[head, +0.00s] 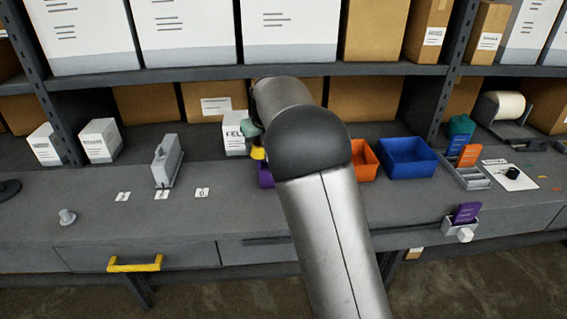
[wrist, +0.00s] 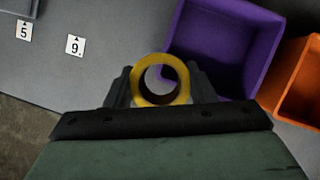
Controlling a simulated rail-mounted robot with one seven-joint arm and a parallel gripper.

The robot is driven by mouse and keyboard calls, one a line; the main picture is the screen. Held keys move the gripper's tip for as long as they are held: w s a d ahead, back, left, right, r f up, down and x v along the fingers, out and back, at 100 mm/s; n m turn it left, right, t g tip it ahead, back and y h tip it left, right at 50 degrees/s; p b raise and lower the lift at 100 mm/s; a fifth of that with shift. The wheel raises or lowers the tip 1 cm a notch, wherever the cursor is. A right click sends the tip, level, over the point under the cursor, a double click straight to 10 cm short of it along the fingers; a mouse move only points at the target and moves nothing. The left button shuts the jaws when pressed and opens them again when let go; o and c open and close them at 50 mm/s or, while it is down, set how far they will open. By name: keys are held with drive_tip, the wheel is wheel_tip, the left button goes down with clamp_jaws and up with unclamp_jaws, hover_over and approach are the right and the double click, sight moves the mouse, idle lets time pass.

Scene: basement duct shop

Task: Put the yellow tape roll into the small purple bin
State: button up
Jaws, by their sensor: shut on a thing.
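The yellow tape roll (wrist: 146,97) is gripped between the two fingers of my gripper (wrist: 160,90) in the wrist view, with its hole facing the camera. In the head view, a bit of the yellow tape roll (head: 258,153) shows left of my arm, which hides most of my gripper. The small purple bin (wrist: 222,42) is open and looks empty in the wrist view, just beyond and to the right of the roll. The roll overlaps its near left corner in the picture; I cannot tell the height gap. In the head view only a sliver of the purple bin (head: 266,176) shows beside my arm.
An orange bin (head: 364,160) and a blue bin (head: 408,157) stand right of the purple bin. A grey tape-dispenser-like object (head: 167,162) and number cards (head: 202,193) lie to the left. A loaded shelf (head: 390,72) overhangs the back of the bench.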

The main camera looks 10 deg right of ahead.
drive_tip(key=w+d+f+p, duration=0.1)
drive_tip(key=d+f, duration=0.1)
drive_tip(key=w+d+f, duration=0.2)
drive_tip(key=d+f, duration=0.1)
drive_tip(key=w+d+f+p, duration=0.1)
drive_tip(key=w+d+f, duration=0.1)
drive_tip(key=shift+w+d+f+p, duration=0.25)
drive_tip(key=shift+d+p, duration=0.1)
drive_tip(key=shift+d, duration=0.05)
drive_tip(key=f, duration=0.3)
drive_tip(key=shift+w+d+f+p, duration=0.15)
drive_tip(key=shift+d+p, duration=0.1)
drive_tip(key=shift+p, duration=0.15)
drive_tip(key=shift+f, duration=0.2)
drive_tip(key=shift+f, duration=0.1)
drive_tip(key=shift+f+b, duration=0.35)
drive_tip(key=shift+f, duration=0.15)
drive_tip(key=o, duration=1)
drive_tip(key=shift+r, duration=0.1)
